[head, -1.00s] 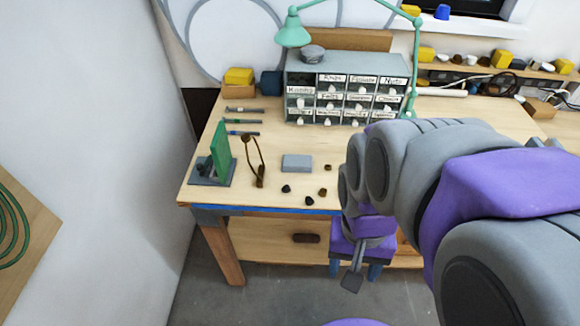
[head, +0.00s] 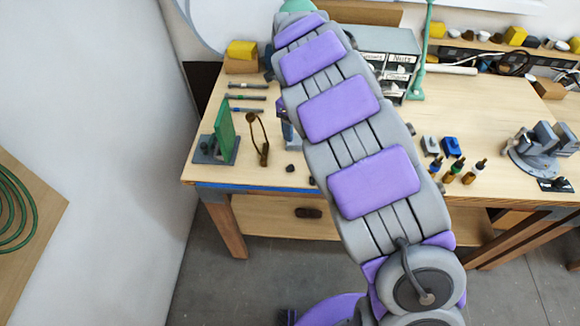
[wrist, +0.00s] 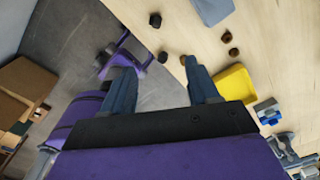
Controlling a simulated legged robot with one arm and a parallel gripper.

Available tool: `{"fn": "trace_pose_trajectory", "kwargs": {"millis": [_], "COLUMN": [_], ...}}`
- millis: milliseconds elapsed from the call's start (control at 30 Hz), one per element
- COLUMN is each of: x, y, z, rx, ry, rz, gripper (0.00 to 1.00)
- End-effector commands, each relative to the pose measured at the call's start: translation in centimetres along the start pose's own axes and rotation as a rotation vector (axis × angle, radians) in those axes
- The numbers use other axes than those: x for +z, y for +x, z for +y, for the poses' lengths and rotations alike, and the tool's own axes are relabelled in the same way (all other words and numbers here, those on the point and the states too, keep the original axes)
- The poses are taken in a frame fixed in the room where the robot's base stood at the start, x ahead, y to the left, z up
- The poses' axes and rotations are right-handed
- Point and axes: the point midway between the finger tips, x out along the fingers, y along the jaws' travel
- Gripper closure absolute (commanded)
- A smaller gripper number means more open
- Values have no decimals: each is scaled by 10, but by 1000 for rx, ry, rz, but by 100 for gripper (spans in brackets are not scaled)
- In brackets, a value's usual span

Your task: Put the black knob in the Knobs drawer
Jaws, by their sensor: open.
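A black knob (head: 290,168) lies on the bench near its front edge, and it also shows in the wrist view (wrist: 155,20). A second dark knob (wrist: 163,57) lies close by; I cannot tell its colour surely. My gripper (wrist: 161,85) is open with nothing between its fingers, pointing down over the bench's front edge. The black knob lies beyond the fingertips in the wrist view. The drawer cabinet (head: 402,62) stands at the back of the bench; my arm covers most of it, including the Knobs drawer.
Brown knobs (wrist: 227,36), a grey block (wrist: 212,10) and a yellow tray (wrist: 237,82) are near my gripper. A green upright panel on a stand (head: 224,135) is at the left. Small bottles (head: 466,170) and a vise (head: 540,145) are at the right.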

Motion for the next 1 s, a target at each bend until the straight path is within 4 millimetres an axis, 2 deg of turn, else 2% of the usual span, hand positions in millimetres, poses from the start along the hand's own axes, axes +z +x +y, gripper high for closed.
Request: {"fn": "trace_pose_trajectory", "kwargs": {"millis": [133,367,800,900,1000], "x": [18,21,21,22,22], "y": [11,32,116,130,135], "z": [3,4,6,6,6], "rx": [13,18,18,16,16], "ry": [66,83,82,81,80], "rz": [-11,-12,-10,-12,-13], "gripper": [40,40,40,40,40]}}
